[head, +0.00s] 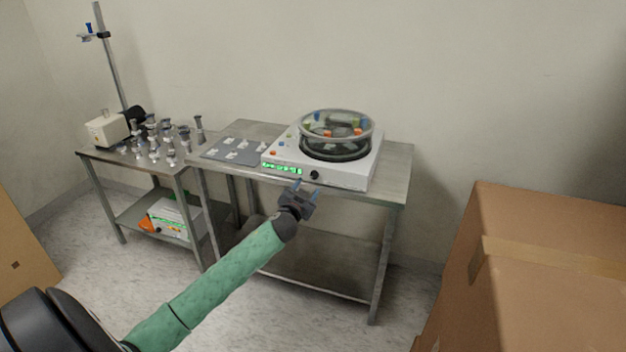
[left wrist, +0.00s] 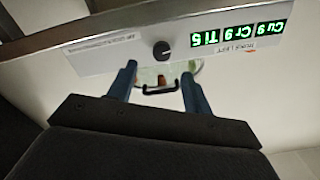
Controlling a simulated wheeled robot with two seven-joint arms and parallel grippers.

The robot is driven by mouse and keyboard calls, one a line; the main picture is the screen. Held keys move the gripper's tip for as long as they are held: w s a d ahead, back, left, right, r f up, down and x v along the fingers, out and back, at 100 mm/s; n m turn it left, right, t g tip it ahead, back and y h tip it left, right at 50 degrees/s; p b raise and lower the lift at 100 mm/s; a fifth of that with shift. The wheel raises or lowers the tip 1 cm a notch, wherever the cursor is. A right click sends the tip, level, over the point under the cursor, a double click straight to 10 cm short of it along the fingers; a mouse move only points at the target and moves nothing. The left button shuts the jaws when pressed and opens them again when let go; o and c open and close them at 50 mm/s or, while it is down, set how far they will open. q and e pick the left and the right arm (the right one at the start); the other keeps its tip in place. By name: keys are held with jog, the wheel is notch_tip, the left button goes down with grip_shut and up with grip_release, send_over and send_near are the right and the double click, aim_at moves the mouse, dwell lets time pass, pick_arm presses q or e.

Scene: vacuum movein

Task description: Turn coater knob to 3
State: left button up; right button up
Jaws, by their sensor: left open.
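The coater (head: 345,178) is a white box with a round clear chamber (head: 336,130) on top, standing on a metal table. Its front panel has a green lit display (head: 282,168) and a black round knob (head: 314,175). My left gripper (head: 307,187) is open and empty, just in front of and below the knob, apart from it. In the left wrist view the panel appears upside down, with the knob (left wrist: 162,50) beyond and between the blue fingers (left wrist: 160,80). The display (left wrist: 238,34) there reads Cu 9, Cr 9, Ti 5. My right gripper is not in view.
A grey mat (head: 235,151) with small pale pieces lies left of the coater. A second metal table (head: 135,160) at the left holds several small stands and a beige device (head: 107,128). Large cardboard boxes (head: 550,240) stand at the right.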

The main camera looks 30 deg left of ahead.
aim_at(314, 177)
pick_arm(q)
jog(key=shift+p+x, duration=0.5)
jog(key=shift+x, duration=2.7)
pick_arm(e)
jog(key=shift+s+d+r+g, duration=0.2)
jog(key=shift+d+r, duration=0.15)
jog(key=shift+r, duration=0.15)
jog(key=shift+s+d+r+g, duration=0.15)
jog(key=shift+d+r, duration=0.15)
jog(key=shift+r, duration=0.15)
pick_arm(q)
jog(key=shift+a, duration=0.15)
jog(key=shift+c, duration=0.2)
jog(key=c, duration=0.9)
